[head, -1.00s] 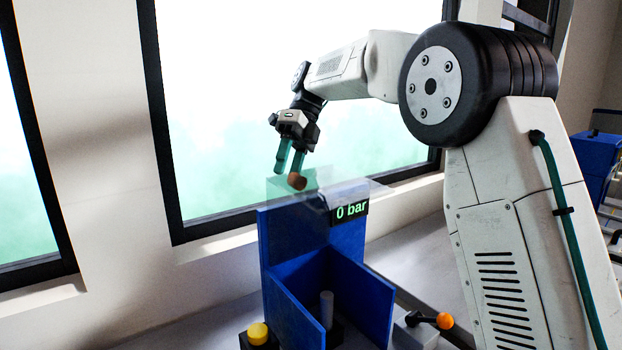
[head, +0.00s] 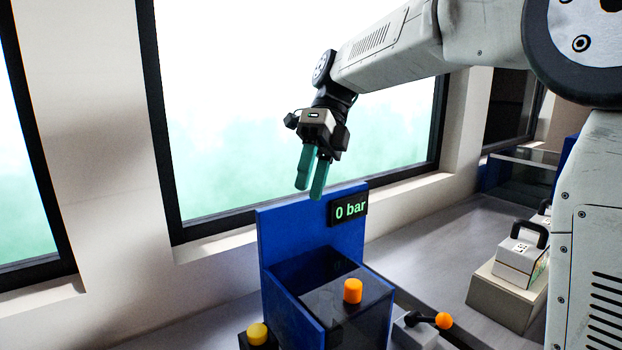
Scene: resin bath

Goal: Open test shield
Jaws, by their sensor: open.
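The test shield (head: 325,300) is a dark, see-through panel lying down across the blue box (head: 298,312). An orange knob (head: 352,291) stands on the shield's upper side. My gripper (head: 310,193) is open and empty, with two teal fingers pointing down. It appears well above the shield and apart from the knob, near the top of the box's tall blue back panel (head: 285,240). The inside of the box is hard to see through the shield.

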